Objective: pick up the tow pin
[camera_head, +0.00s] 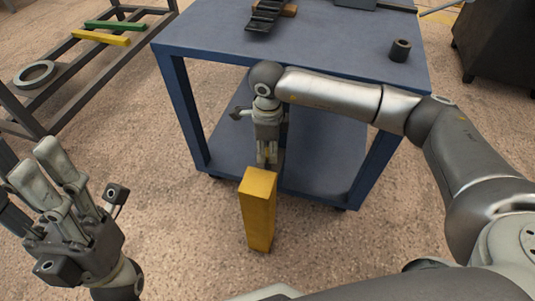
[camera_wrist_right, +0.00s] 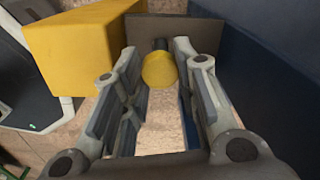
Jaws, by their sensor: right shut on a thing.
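The tow pin shows in the right wrist view as a round yellow end (camera_wrist_right: 159,71) with a dark part behind it, between the fingertips. My right gripper (camera_wrist_right: 158,56) is shut on it. In the head view my right gripper (camera_head: 268,160) points down at the near side of the blue table, just behind a yellow post. My left gripper (camera_head: 38,160) is at the lower left, fingers apart and empty.
The yellow post (camera_head: 259,215) stands close in front of my right gripper and fills the upper left of the wrist view. The blue table (camera_head: 330,45) bears a dark cylinder (camera_head: 400,49) and a black ridged part (camera_head: 264,14). A rack (camera_head: 58,65) stands at left.

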